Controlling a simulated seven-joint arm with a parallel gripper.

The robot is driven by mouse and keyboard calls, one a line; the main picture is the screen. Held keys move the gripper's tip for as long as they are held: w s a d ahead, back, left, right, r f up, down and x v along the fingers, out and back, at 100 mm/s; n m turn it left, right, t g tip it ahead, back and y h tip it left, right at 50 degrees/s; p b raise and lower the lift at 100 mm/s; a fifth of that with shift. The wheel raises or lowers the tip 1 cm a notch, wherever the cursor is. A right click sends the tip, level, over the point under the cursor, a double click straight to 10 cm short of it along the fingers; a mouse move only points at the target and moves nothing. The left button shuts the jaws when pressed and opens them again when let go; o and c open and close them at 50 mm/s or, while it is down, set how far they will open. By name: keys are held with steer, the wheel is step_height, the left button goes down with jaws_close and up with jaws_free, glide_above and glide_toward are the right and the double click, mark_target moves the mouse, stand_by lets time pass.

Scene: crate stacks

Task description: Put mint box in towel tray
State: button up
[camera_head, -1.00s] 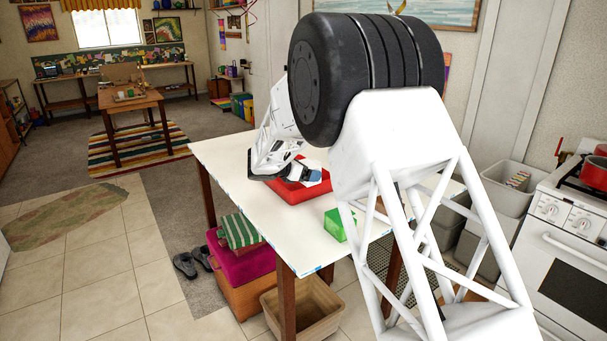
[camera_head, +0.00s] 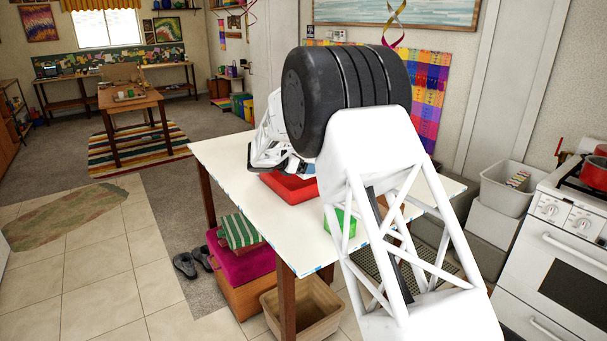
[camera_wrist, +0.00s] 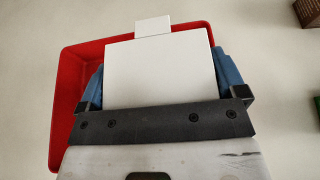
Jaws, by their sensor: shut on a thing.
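A red tray (camera_head: 291,192) sits on the white table, and it also shows under my gripper in the wrist view (camera_wrist: 66,110). My gripper (camera_wrist: 160,85) is shut on a pale, flat-topped box (camera_wrist: 160,68), with one blue finger at each side. The box is above the tray and hides most of its inside. In the head view my gripper (camera_head: 287,164) is above the tray's far side, and the box is hard to make out. A small white piece (camera_wrist: 153,26) shows beyond the box; I cannot tell whether it is part of it.
A green box (camera_head: 338,223) stands on the white table (camera_head: 240,165), right of the tray and partly behind my arm. A brown thing (camera_wrist: 308,12) shows at the wrist view's top right corner. The table's left part is clear. A stove (camera_head: 560,260) stands at the right.

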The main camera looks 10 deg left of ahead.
steer(key=shift+f, duration=1.75)
steer(key=shift+f, duration=0.6)
steer(key=o, duration=0.7)
steer(key=shift+r, duration=0.45)
steer(key=shift+s+a+r, duration=0.15)
steer(key=shift+r, duration=0.1)
steer(key=v, duration=1.1)
steer(key=shift+s+a+r, duration=0.15)
steer(key=shift+s+a, duration=0.05)
